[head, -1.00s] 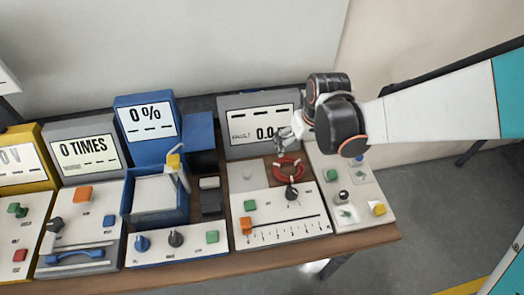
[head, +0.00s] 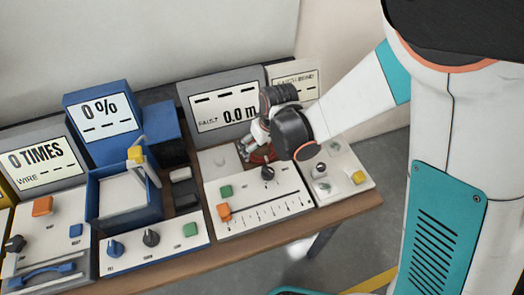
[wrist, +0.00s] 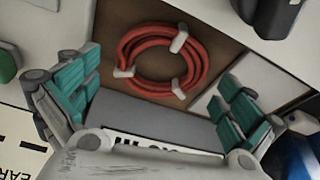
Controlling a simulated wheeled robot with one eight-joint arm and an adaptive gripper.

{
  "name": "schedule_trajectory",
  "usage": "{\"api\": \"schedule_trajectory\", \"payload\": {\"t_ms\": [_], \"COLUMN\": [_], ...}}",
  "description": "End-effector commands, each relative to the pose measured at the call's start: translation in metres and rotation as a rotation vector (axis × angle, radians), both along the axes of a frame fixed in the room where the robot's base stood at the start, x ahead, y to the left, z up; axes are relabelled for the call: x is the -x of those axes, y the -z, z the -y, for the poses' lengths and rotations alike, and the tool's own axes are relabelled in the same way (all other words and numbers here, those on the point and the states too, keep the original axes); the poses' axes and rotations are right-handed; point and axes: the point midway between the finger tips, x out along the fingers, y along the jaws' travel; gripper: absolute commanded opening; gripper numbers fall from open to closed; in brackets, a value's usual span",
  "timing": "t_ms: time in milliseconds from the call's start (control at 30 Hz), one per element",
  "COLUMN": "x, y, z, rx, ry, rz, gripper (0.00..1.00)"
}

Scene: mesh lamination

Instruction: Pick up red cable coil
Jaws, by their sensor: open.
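The red cable coil (wrist: 202,72) lies flat on a brown square patch, with white ties around it. In the head view only part of the coil (head: 262,155) shows, since my gripper covers the rest. My gripper (wrist: 155,105) is open, its two teal-padded fingers spread on the left and right sides of the wrist view. The coil sits between and beyond the fingers, with nothing held. In the head view my gripper (head: 250,142) is close over the coil; whether it touches cannot be told.
A white panel with a slider scale (head: 262,212), a black knob (head: 267,173) and buttons lies in front of the coil. A grey display box (head: 222,108) stands behind it. A blue machine (head: 101,107) is to the left. A white button panel (head: 338,178) lies right.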

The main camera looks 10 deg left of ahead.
Motion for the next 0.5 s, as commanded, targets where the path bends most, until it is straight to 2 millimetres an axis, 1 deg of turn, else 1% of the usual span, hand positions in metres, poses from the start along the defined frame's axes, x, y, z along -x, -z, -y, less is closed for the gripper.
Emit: {"api": "schedule_trajectory", "payload": {"t_ms": [33, 67, 267, 300, 367, 400, 467, 500], "x": [-0.0013, -0.0017, -0.0017, -0.0018, -0.0019, -0.0019, -0.0019, -0.0019], "y": [0.0070, 0.0085, 0.0082, 0.0082, 0.0082, 0.0081, 0.0081, 0.0081], "z": [-0.0012, -0.0015, -0.0015, -0.0014, -0.0015, -0.0014, -0.0014, -0.0014], "rx": [0.000, 0.000, 0.000, 0.000, 0.000, 0.000, 0.000, 0.000], "ry": [0.000, 0.000, 0.000, 0.000, 0.000, 0.000, 0.001, 0.001], "rz": [0.000, 0.000, 0.000, 0.000, 0.000, 0.000, 0.000, 0.000], "gripper": [1.00, 1.00, 1.00, 0.95, 0.82, 0.73, 0.59, 0.59]}}
